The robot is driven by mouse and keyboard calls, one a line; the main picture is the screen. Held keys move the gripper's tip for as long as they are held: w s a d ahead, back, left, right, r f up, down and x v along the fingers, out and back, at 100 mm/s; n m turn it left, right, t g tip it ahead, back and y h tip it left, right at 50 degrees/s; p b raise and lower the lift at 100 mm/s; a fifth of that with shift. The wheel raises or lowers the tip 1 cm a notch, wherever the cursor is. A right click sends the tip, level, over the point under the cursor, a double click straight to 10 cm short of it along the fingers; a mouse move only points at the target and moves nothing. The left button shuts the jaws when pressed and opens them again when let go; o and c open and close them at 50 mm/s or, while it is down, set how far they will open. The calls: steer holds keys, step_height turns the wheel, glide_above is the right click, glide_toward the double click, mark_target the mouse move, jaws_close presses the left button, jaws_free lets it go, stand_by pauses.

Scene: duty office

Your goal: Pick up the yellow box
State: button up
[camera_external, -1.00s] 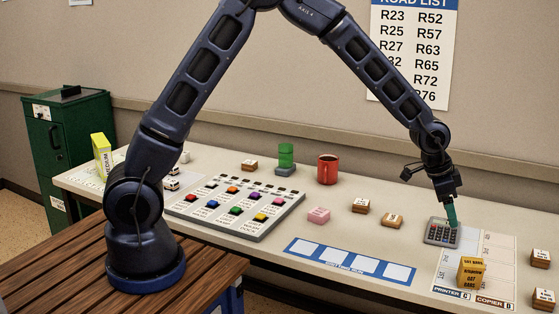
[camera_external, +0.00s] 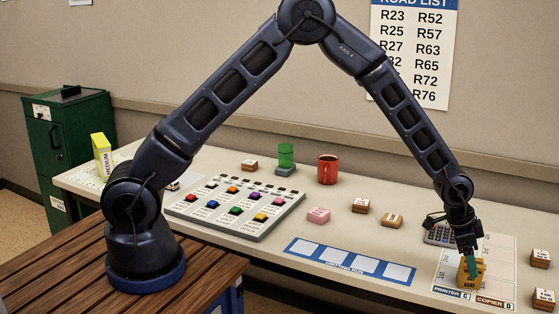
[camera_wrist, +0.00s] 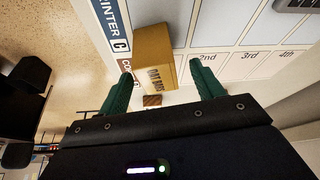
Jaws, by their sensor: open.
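A yellow-orange box (camera_external: 468,282) labelled as oat bars stands on the printed sheet at the right of the desk. In the wrist view the box (camera_wrist: 152,50) lies between and beyond the tips of my green fingers, nearer the left one. My gripper (camera_external: 470,264) points down right at the box and partly covers it. In the wrist view my gripper (camera_wrist: 161,69) is open and holds nothing. Whether a finger touches the box cannot be told. A second, paler yellow box (camera_external: 101,155) labelled MEDIUM stands at the desk's far left, away from my gripper.
A grey calculator (camera_external: 440,236) sits just behind my gripper. Small labelled blocks (camera_external: 540,258) stand at the desk's right edge. A red mug (camera_external: 328,169), pink block (camera_external: 318,215) and button panel (camera_external: 235,206) are further left. The blue-edged strip (camera_external: 350,261) is clear.

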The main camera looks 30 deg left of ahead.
mark_target(464, 281)
steer(key=x, duration=0.4)
steer(key=shift+s+d+f, duration=0.1)
steer(key=shift+f, duration=0.3)
steer(key=c, duration=1)
steer(key=shift+c, duration=0.2)
steer(key=shift+r, duration=0.1)
